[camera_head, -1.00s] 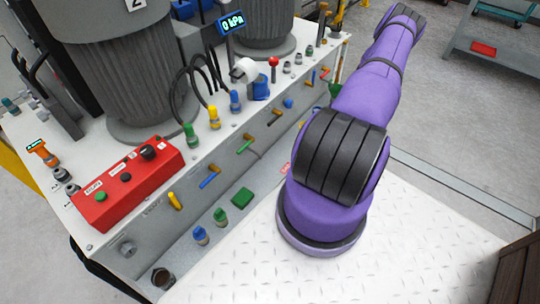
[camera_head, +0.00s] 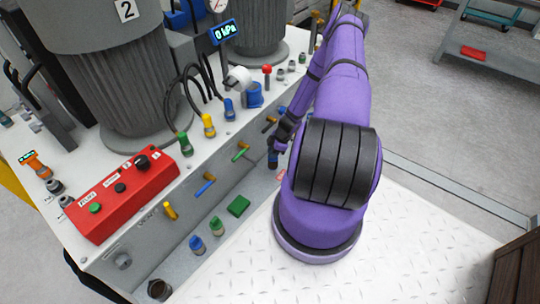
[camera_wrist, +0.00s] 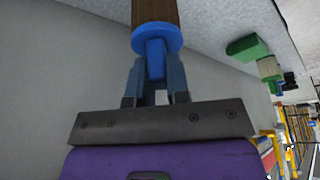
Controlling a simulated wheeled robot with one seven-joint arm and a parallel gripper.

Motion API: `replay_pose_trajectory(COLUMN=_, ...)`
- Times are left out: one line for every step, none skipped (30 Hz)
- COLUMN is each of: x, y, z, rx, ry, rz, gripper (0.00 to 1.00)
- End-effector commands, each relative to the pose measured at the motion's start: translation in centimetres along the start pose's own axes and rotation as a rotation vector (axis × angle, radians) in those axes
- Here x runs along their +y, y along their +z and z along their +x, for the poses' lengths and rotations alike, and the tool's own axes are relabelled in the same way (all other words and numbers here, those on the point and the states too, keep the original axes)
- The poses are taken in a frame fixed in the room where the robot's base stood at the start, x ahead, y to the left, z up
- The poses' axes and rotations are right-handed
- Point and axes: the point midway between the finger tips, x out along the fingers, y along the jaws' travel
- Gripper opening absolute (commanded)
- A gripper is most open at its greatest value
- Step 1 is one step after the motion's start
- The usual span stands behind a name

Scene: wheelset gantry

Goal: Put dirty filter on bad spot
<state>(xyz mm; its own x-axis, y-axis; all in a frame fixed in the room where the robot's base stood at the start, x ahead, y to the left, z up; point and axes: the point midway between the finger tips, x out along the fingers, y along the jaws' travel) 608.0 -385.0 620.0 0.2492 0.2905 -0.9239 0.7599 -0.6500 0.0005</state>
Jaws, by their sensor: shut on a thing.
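My gripper (camera_wrist: 155,70) is shut on the blue stem of the dirty filter (camera_wrist: 155,14). This filter has a blue cap and a brown body, cut off at the top of the wrist view. In the head view my gripper (camera_head: 277,143) is low beside the front wall of the bench, with a dark blue part of the filter (camera_head: 272,160) below it. A small pinkish label (camera_head: 281,175) lies on the ledge just below it; I cannot read it or tell whether it is the bad spot. I cannot tell whether the filter touches the ledge.
A green block (camera_head: 238,206), a green-capped filter (camera_head: 216,227) and a blue-capped one (camera_head: 197,244) stand on the ledge to the left. Coloured handles (camera_head: 204,184) project from the bench wall. A red control box (camera_head: 122,194) sits on top.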

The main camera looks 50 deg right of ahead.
Motion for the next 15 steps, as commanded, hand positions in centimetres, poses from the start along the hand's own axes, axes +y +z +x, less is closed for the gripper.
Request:
replay_pose_trajectory(x=0.0, y=-0.8, z=0.3, rx=0.001, ry=-0.002, rz=-0.001, gripper=0.00)
replay_pose_trajectory(x=-0.1, y=-1.3, z=0.5, rx=0.001, ry=-0.002, rz=-0.001, gripper=0.00)
replay_pose_trajectory(x=-0.1, y=-1.2, z=0.9, rx=-0.001, ry=-0.002, rz=0.002, gripper=0.00)
replay_pose_trajectory(x=-0.1, y=-0.9, z=1.3, rx=-0.001, ry=-0.002, rz=0.003, gripper=0.00)
replay_pose_trajectory(x=-0.1, y=-0.8, z=1.6, rx=0.000, ry=-0.002, rz=0.003, gripper=0.00)
replay_pose_trajectory(x=-0.1, y=-0.7, z=1.8, rx=0.000, ry=-0.001, rz=0.003, gripper=0.00)
replay_pose_trajectory(x=-0.1, y=-0.7, z=1.8, rx=-0.001, ry=-0.001, rz=0.002, gripper=0.00)
replay_pose_trajectory(x=0.0, y=-0.6, z=1.9, rx=-0.001, ry=0.000, rz=0.002, gripper=0.00)
replay_pose_trajectory(x=0.0, y=-0.6, z=1.9, rx=-0.001, ry=0.000, rz=0.001, gripper=0.00)
replay_pose_trajectory(x=0.0, y=-0.6, z=1.9, rx=-0.001, ry=0.000, rz=0.001, gripper=0.00)
replay_pose_trajectory(x=0.0, y=-0.6, z=1.9, rx=-0.001, ry=0.000, rz=0.001, gripper=0.00)
replay_pose_trajectory(x=0.0, y=-0.6, z=1.9, rx=-0.001, ry=0.000, rz=0.001, gripper=0.00)
replay_pose_trajectory(x=0.0, y=-0.6, z=1.9, rx=-0.001, ry=0.000, rz=0.001, gripper=0.00)
replay_pose_trajectory(x=0.0, y=-0.6, z=1.9, rx=-0.001, ry=0.000, rz=0.001, gripper=0.00)
replay_pose_trajectory(x=0.0, y=-0.6, z=1.9, rx=-0.001, ry=0.000, rz=0.001, gripper=0.00)
